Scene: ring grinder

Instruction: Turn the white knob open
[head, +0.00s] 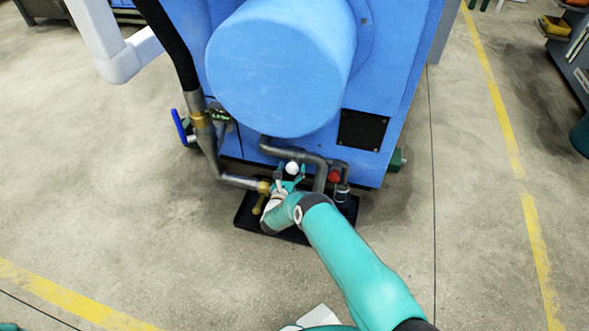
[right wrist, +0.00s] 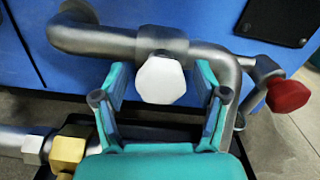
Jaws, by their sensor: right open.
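The white knob (head: 292,168) sits on a grey pipe at the foot of the blue machine. In the right wrist view the white knob (right wrist: 160,80) is a faceted cap facing the camera, below the pipe's thick collar. My right gripper (head: 291,175) reaches down to it from the lower right. In the right wrist view the right gripper's fingers (right wrist: 160,98) are spread to the left and right of the knob, with a gap on each side. The gripper is open and holds nothing. My left gripper is not in view.
A red knob (right wrist: 288,95) is close on the right, also visible in the head view (head: 334,177). Brass fittings (right wrist: 67,152) are at lower left. The blue machine (head: 392,70) stands behind, and a black tray (head: 246,222) lies below. Open floor surrounds it.

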